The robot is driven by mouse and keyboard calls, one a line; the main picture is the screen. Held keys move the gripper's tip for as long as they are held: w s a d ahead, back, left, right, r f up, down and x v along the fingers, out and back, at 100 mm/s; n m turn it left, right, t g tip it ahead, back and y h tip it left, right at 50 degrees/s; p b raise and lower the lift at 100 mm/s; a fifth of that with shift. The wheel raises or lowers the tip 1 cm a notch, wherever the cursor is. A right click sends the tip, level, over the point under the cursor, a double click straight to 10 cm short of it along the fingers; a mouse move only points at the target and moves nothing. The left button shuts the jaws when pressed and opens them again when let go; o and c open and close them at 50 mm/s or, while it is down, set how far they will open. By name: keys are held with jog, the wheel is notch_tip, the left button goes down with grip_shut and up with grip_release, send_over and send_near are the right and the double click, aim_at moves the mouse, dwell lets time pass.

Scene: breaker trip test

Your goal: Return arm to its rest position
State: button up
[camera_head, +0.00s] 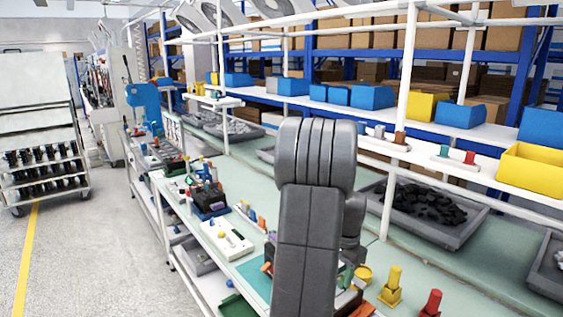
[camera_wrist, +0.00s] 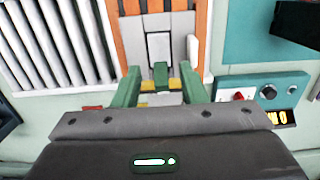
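In the wrist view my gripper (camera_wrist: 161,84) shows two green fingers set well apart, so it is open. Between and beyond them is an orange and white unit, which looks like the breaker (camera_wrist: 160,45), with a pale grey block in its middle. A small green piece (camera_wrist: 160,74) shows between the fingers; I cannot tell whether it belongs to the unit, and neither finger visibly closes on it. In the head view my grey arm stands over the bench, and my gripper is hidden behind it.
A teal panel (camera_wrist: 240,91) with a red switch, black knob and lit display is right of the gripper. White ribbed parts (camera_wrist: 55,45) lie left. The green bench (camera_head: 455,262) carries a tray of black parts (camera_head: 425,207), yellow (camera_head: 391,287) and red (camera_head: 431,304) pieces. White shelf posts rise behind.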

jog(key=shift+s+a+f+t+h+b, duration=0.2)
jog(key=shift+s+a+t+h+b, duration=0.25)
jog(key=shift+b, duration=1.05)
jog(key=shift+s+a+f+t+h+b, duration=0.2)
jog(key=shift+a+t+h+b, duration=0.35)
jog(key=shift+b, duration=0.9)
jog(key=h+b, duration=0.1)
jog(key=b, duration=0.1)
jog(key=s+t+h+b, duration=0.1)
jog(key=b, duration=0.2)
jog(key=shift+a+f, duration=0.2)
jog(key=shift+a, duration=0.2)
jog(key=v, duration=1.3)
jog(key=shift+r+p, duration=0.3)
jog(key=shift+p, duration=0.05)
